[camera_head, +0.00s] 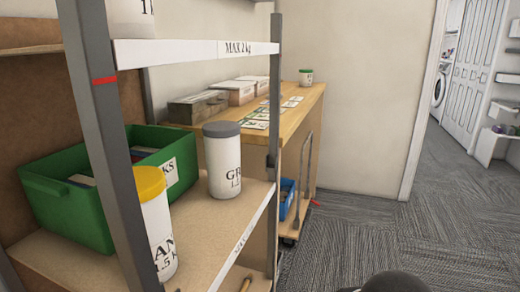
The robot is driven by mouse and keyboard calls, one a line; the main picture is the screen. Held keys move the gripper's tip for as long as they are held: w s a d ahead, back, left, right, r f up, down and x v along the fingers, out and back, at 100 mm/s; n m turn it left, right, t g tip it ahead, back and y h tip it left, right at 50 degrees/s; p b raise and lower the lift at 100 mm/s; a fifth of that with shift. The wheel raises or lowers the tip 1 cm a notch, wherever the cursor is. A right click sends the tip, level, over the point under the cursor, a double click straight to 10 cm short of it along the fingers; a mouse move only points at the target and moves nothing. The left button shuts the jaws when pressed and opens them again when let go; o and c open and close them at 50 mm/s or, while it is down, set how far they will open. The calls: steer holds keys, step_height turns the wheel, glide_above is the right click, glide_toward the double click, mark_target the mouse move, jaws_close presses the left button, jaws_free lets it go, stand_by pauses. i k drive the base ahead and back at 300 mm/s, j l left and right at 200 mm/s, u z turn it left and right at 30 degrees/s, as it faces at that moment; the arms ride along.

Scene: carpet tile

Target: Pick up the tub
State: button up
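Several white tubs are in view, and I cannot tell which one the task means. A white tub with a grey lid (224,165) stands upright on the shelf, its label partly readable as "GR". A white tub with a yellow lid (157,230) stands nearer, partly hidden by the grey shelf post. A small white tub with a green lid (306,79) stands at the far end of the wooden counter. The lower part of another white tub (131,20) shows on the upper shelf. My gripper is not in view; a dark rounded part of mine shows at the bottom edge.
A green crate (92,215) with books or boxes sits behind the tubs on the shelf (215,222). Grey posts and a "MAX 2 kg" upper shelf edge (190,52) frame it. Boxes (235,92) and cards lie on the counter (300,103). Carpet (380,235) is clear toward a doorway.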

mark_target(304, 76)
steer(key=i+l+u, duration=0.25)
steer(key=i+l, duration=1.5)
